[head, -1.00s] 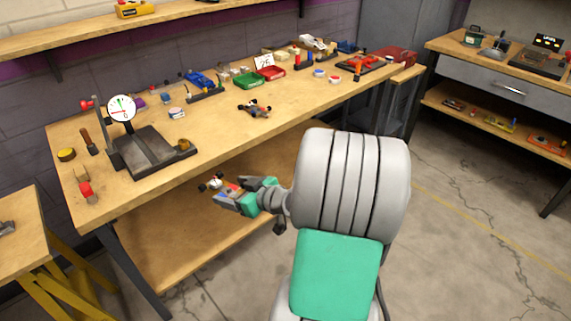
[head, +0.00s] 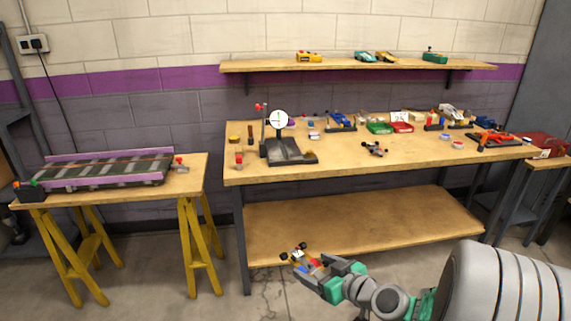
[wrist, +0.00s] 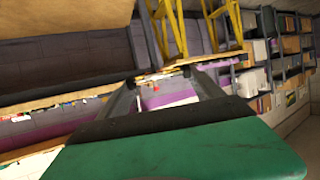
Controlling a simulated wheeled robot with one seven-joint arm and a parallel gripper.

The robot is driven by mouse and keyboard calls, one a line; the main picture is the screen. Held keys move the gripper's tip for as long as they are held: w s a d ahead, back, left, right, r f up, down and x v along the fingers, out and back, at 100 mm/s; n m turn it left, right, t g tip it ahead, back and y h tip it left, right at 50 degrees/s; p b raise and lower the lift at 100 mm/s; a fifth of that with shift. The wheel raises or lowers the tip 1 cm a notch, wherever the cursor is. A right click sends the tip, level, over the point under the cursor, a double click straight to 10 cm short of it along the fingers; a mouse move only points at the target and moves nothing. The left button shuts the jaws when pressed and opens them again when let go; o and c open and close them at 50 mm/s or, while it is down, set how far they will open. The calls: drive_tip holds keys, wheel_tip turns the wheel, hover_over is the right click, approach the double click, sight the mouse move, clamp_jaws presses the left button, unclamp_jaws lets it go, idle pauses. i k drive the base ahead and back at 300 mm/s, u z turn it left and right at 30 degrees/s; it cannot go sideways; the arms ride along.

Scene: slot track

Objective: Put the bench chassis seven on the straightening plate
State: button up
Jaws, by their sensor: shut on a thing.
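My gripper (head: 318,268) is shut on a small chassis (head: 297,252) with black wheels and red and white parts, in the lower middle of the head view. The gripper holds it in the air in front of the workbench's lower shelf; no number on it can be read. The dark plate with a round dial gauge (head: 286,152), which looks like the straightening plate, stands on the left part of the workbench, above and beyond my gripper. Its flat surface looks bare. In the wrist view, my green gripper body fills the bottom and the chassis is not clearly seen.
Another small wheeled chassis (head: 376,149) sits on the workbench (head: 340,168), right of the plate. Red and green trays, small cars and tools line the back. A trestle table (head: 190,183) with a slot track (head: 105,170) stands left. A wall shelf (head: 350,66) hangs above.

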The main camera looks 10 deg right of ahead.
sight(283, 148)
drive_tip(key=u, duration=1.5)
drive_tip(key=i, duration=1.5)
drive_tip(key=z, duration=0.95)
drive_tip(key=i, duration=0.45)
drive_tip(key=z, duration=0.55)
